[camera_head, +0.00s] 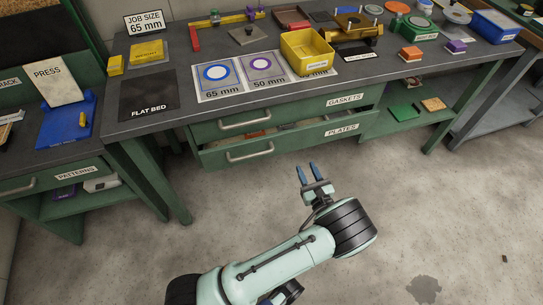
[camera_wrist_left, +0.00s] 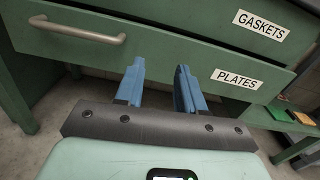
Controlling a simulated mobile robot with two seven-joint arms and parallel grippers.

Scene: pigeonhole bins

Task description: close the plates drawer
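The plates drawer (camera_head: 300,143) is the lower green drawer under the bench, labelled PLATES. It stands partly pulled out, with its inside showing behind the front. Its metal bar handle (camera_head: 249,153) is left of the label. In the left wrist view the drawer front (camera_wrist_left: 190,50) spans the upper part, with the handle (camera_wrist_left: 77,31) at upper left. My left gripper (camera_head: 306,168) is open and empty, its blue fingers pointing at the drawer front, right of the handle. The fingers also show in the left wrist view (camera_wrist_left: 160,75); contact cannot be told.
The gaskets drawer (camera_head: 290,113) above looks shut. The bench top (camera_head: 215,60) holds a yellow bin (camera_head: 307,50) and other parts. A lower shelf (camera_head: 385,125) lies right of the drawers. The concrete floor (camera_head: 440,210) in front is clear.

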